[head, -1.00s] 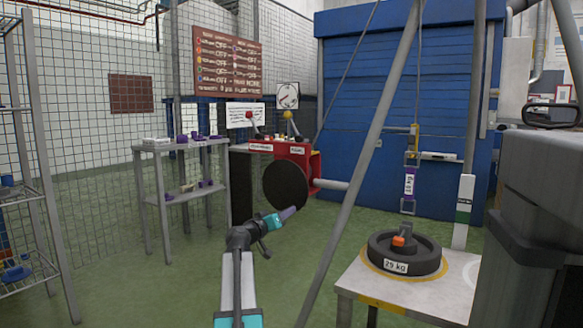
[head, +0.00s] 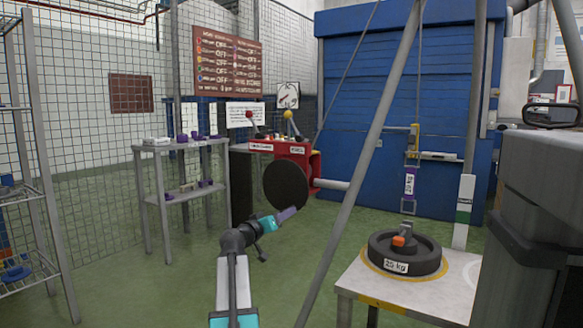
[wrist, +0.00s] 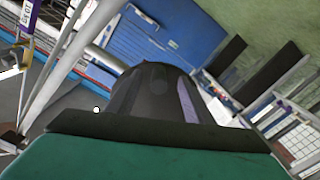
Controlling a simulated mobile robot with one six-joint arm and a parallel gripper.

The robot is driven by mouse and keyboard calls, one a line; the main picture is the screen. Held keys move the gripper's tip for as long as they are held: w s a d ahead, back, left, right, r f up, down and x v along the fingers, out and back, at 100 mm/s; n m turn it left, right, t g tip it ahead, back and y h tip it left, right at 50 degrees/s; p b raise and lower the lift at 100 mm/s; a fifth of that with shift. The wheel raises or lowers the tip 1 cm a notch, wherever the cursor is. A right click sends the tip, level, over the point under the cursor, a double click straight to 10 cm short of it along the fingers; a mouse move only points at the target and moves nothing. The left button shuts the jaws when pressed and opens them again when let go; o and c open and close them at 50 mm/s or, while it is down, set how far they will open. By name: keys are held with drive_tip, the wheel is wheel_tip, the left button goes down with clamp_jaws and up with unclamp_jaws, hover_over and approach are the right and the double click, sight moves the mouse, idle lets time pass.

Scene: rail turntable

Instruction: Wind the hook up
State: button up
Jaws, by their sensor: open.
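The hook assembly (head: 410,180), a purple-labelled hanging piece on a line, hangs above a black round weight (head: 405,262) marked as kilograms, with an orange part on top. A gap shows between the hanging piece's lower end and the weight's orange top. A red winch box (head: 293,160) with a red-knobbed lever (head: 250,118) and a yellow-knobbed lever (head: 290,118) stands at the middle, with a dark round disc (head: 285,187) at its front. My gripper (head: 287,213) is open and empty, in front of and below the disc. In the wrist view its dark body fills the middle.
The weight stands on a pale table (head: 385,291) at right. A slanted grey pole (head: 365,150) rises between my arm and that table. A grey shelf (head: 180,147) with small purple items stands left of the box. Green floor is free around my arm.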

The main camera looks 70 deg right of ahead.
drive_tip(key=shift+v, duration=2.9)
